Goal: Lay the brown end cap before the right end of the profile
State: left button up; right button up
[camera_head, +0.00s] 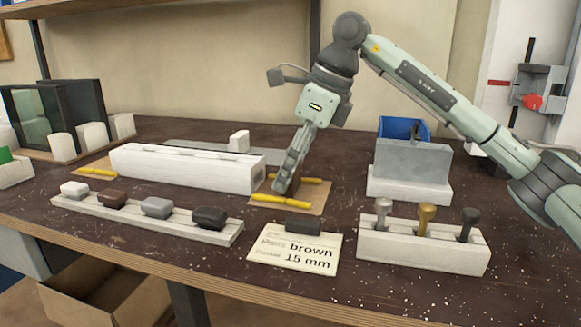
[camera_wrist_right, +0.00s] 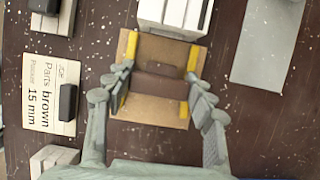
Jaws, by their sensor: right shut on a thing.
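The white profile (camera_head: 185,167) lies lengthwise on the bench; its right end also shows at the top of the right wrist view (camera_wrist_right: 174,12). My right gripper (camera_head: 284,188) reaches down over the cardboard pad (camera_head: 309,207) before that end. In the right wrist view its fingers (camera_wrist_right: 160,88) stand on either side of a brown end cap (camera_wrist_right: 160,83), shut on it. The cap is over the pad, between two yellow strips (camera_wrist_right: 191,62), with a gap to the profile. I cannot tell whether it touches the pad. My left gripper is not in view.
A rack (camera_head: 165,222) at the front left carries white, brown, grey and black caps. A card (camera_head: 290,255) reading "brown 15 mm" lies in front, with a dark block (camera_head: 303,224) at its back edge. A white holder (camera_head: 420,246) with several knobbed pins stands right.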

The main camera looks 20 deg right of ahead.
jog(key=o, duration=1.1)
jog(key=shift+c, duration=0.2)
